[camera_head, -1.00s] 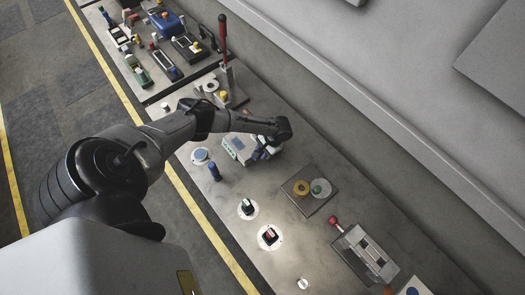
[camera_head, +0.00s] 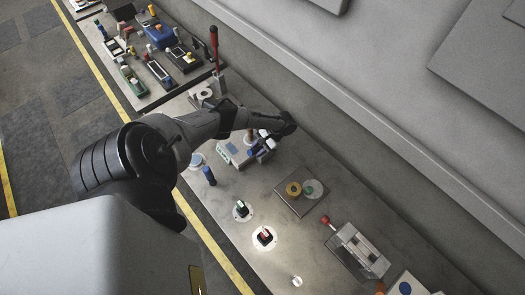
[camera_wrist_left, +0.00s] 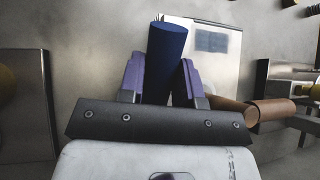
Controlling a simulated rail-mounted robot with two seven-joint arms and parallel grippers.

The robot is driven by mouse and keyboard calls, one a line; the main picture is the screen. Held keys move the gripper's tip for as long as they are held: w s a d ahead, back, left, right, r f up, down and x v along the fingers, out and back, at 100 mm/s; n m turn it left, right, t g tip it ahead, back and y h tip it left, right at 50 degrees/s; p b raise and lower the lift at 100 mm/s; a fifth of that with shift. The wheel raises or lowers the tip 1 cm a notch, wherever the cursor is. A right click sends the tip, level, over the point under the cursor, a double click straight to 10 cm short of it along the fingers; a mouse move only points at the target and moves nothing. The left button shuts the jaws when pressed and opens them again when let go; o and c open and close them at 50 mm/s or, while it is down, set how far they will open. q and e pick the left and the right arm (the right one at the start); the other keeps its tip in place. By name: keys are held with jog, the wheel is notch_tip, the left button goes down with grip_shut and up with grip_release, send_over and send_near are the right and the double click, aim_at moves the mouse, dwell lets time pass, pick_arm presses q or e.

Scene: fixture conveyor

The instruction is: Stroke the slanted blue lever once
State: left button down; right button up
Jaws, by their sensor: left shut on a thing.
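The slanted blue lever (camera_wrist_left: 167,62) shows in the left wrist view as a dark blue cylinder between the two purple fingers. My left gripper (camera_wrist_left: 160,80) is shut on it, with the lever's rounded end standing out beyond the fingertips. In the head view my left gripper (camera_head: 262,146) is beside a pale box with a blue-grey panel (camera_head: 234,152), and the fingers and my wrist hide most of the lever there. The lever's foot is hidden. My right gripper is not in view.
A brown cylindrical handle (camera_wrist_left: 255,110) is close to the right finger. An upright blue post (camera_head: 209,176) stands in front of the pale box. A plate with yellow and green knobs (camera_head: 301,205) lies to the right. A tall red-handled lever (camera_head: 214,45) stands behind.

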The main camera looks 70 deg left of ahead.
pick_arm(q)
jog(key=c, duration=0.9)
grip_release()
jog(key=shift+o, duration=0.5)
jog(key=shift+w+r, duration=0.1)
jog(key=b+v, duration=0.2)
jog(key=v, duration=1.1)
jog(key=shift+w+r, duration=0.25)
jog(key=shift+f, duration=0.1)
